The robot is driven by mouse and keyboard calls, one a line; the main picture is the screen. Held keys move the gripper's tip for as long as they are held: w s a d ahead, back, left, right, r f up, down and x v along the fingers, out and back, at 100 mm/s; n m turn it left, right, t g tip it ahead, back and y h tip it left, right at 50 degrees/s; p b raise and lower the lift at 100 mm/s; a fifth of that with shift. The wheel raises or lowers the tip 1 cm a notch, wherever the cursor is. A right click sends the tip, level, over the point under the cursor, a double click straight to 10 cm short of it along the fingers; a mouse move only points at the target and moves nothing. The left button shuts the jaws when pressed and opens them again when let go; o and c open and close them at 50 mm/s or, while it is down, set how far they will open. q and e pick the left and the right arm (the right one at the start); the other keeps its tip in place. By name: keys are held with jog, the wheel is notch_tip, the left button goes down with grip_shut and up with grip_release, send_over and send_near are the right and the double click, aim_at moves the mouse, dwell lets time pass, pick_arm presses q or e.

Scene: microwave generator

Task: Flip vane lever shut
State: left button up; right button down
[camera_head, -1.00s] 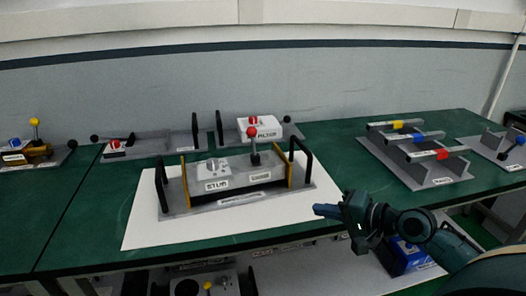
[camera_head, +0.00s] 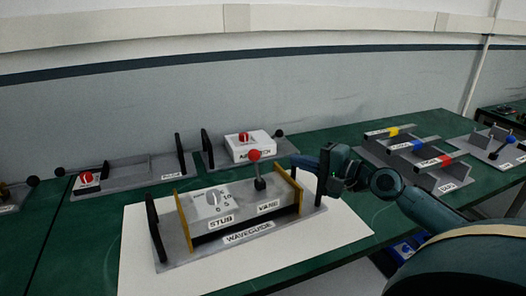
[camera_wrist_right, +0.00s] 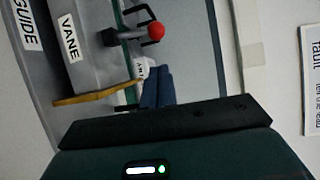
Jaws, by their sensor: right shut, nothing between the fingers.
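The vane lever, a dark stem with a red ball (camera_head: 254,155), stands roughly upright on the grey waveguide unit (camera_head: 233,206), above the VANE label (camera_head: 269,207). In the right wrist view the red ball (camera_wrist_right: 155,31) is beyond my fingertips, with the VANE label (camera_wrist_right: 69,38) at upper left. My right gripper (camera_head: 304,162) is shut and empty, just right of the unit, near its right black handle (camera_head: 322,187) and apart from the lever. Its blue fingers show in the right wrist view (camera_wrist_right: 158,76), pointing towards the lever side. My left gripper is not in view.
The unit stands on a white sheet (camera_head: 145,272) on the green bench. A stub knob (camera_head: 213,198) sits left of the lever. Behind is a white box with a red knob (camera_head: 250,148).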

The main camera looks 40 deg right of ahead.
aim_at(256, 165)
jog(key=p+x, duration=0.2)
jog(key=x, duration=0.6)
jog(key=shift+r, duration=0.1)
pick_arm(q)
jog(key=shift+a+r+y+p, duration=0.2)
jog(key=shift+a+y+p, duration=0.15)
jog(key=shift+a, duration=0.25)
pick_arm(e)
jog(key=shift+x, duration=1.1)
jog(key=shift+s+f, duration=0.1)
jog(key=shift+f, duration=0.15)
jog(key=shift+s+b, duration=0.1)
jog(key=shift+b, duration=0.35)
jog(key=shift+r, duration=0.1)
pick_arm(q)
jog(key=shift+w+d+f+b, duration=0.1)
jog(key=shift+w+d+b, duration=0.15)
jog(key=shift+b, duration=0.2)
pick_arm(e)
jog(key=shift+s+t, duration=0.15)
jog(key=shift+t, duration=0.25)
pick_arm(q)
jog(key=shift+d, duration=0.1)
pick_arm(e)
jog(key=shift+n, duration=0.3)
